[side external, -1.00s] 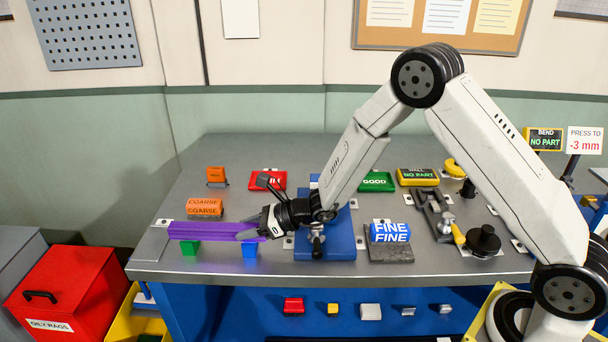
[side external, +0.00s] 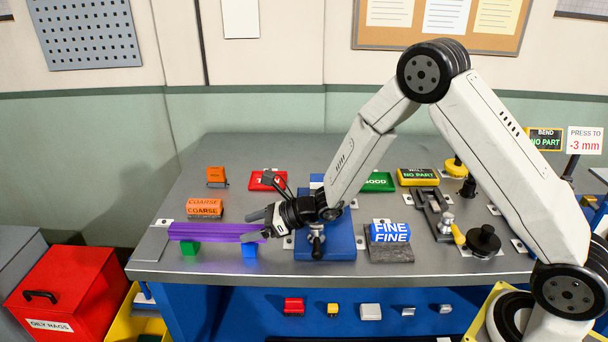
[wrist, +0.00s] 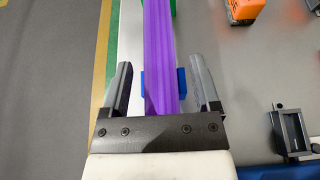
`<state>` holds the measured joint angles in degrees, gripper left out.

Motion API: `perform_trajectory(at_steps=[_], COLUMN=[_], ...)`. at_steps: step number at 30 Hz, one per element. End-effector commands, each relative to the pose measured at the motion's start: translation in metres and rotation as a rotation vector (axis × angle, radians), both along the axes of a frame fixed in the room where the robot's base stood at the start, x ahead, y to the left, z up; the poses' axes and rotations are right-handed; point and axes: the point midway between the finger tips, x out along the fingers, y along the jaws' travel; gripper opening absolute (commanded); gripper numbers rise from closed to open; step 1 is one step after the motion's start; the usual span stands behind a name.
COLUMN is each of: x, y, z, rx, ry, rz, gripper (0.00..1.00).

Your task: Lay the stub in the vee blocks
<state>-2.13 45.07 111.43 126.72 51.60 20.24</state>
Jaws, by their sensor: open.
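The stub is a long purple ribbed bar (side external: 205,231) lying level near the front left of the bench. It rests across a green block (side external: 190,248) and a blue block (side external: 250,252), which look like the vee blocks; the bar hides their tops. My gripper (side external: 256,226) is at the bar's right end. In the wrist view the open fingers (wrist: 161,66) stand on either side of the purple bar (wrist: 160,40), with a gap on both sides. The blue block (wrist: 181,82) shows beneath the bar between the fingers, and the green block (wrist: 173,7) is farther along.
An orange COARSE block (side external: 205,207) sits behind the bar. A blue fixture (side external: 340,242) is under my wrist, and a blue FINE block (side external: 390,233) stands to its right. A red sign (side external: 268,180) and green sign (side external: 378,182) are farther back. The bench's front edge is close to the bar.

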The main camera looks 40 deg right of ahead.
Motion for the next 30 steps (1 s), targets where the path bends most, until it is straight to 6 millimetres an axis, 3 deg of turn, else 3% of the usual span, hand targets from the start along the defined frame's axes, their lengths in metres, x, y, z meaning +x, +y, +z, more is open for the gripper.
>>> perform_trajectory(at_steps=[18, 30], x=[-0.059, -0.071], y=[-0.06, -0.071], z=[0.035, 0.041], rx=[0.0, 0.001], ry=[-0.002, 0.001], rz=[-0.001, 0.0], gripper=[0.79, 0.79])
